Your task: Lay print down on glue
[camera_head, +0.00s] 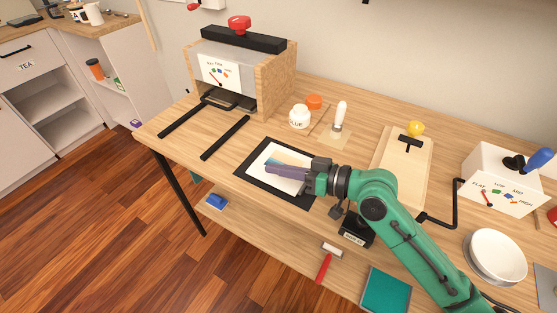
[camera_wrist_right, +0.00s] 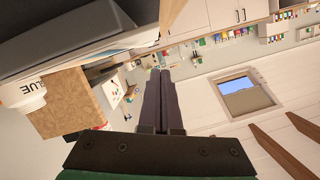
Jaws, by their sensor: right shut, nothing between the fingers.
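A white sheet with a blue picture, seemingly the print (camera_head: 284,184), lies over a black mat or board (camera_head: 245,165) on the workbench. Whether glue lies under it is hidden. My right gripper (camera_head: 268,168) is shut and empty, its fingers low over the sheet and covering part of it; I cannot tell if they touch. Its shut fingers also show in the right wrist view (camera_wrist_right: 158,72). The white glue jar (camera_head: 299,118) stands behind the mat with its orange lid (camera_head: 315,102) beside it; the jar also shows in the wrist view (camera_wrist_right: 28,98). My left gripper is out of view.
A wooden press (camera_head: 277,82) with two black rails stands at the back left. A white-handled brush (camera_head: 340,115), a wooden board with a yellow knob (camera_head: 415,130), a white crank box (camera_head: 500,180) and a white bowl (camera_head: 496,256) stand right. A red-handled roller (camera_head: 325,265) lies in front.

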